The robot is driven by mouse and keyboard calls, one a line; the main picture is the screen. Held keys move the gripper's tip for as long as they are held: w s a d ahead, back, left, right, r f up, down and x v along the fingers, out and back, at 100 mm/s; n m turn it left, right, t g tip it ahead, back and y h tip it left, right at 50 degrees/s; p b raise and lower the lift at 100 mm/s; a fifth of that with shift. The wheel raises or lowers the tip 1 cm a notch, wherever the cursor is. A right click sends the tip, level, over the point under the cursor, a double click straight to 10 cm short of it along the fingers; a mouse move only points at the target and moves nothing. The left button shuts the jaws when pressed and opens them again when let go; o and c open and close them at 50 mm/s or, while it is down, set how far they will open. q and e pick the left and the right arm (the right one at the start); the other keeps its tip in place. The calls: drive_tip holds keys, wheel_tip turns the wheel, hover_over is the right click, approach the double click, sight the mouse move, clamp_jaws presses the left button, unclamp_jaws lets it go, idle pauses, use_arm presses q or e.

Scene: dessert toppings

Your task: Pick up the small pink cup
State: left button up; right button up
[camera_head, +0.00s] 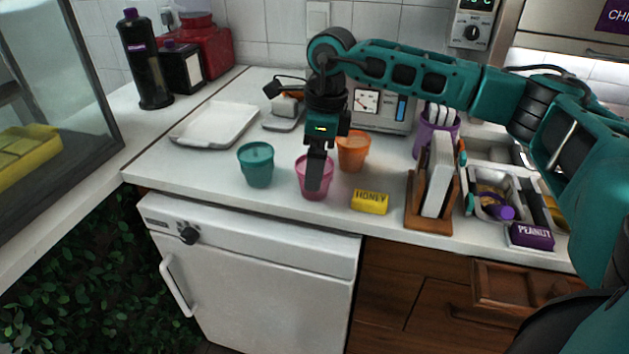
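The small pink cup (325,190) stands upright on the white counter, near its front edge, between a teal cup and an orange cup. My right arm reaches in from the right. Its gripper (315,184) points down, with its dark fingers over the pink cup and in front of part of it. The fingers overlap in this view, so I cannot tell whether they are open or shut, or whether they touch the cup. My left gripper is not in view.
The teal cup (257,168) is to the left and the orange cup (353,151) just behind right. A white tray (183,142) lies at the back left.

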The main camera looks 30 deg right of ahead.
drive_tip(key=shift+w+a+f, duration=0.1)
drive_tip(key=shift+f, duration=0.7)
drive_tip(key=shift+c, duration=0.3)
drive_tip(key=c, duration=0.9)
drive_tip(key=shift+r, duration=0.1)
drive_tip(key=shift+c, duration=0.2)
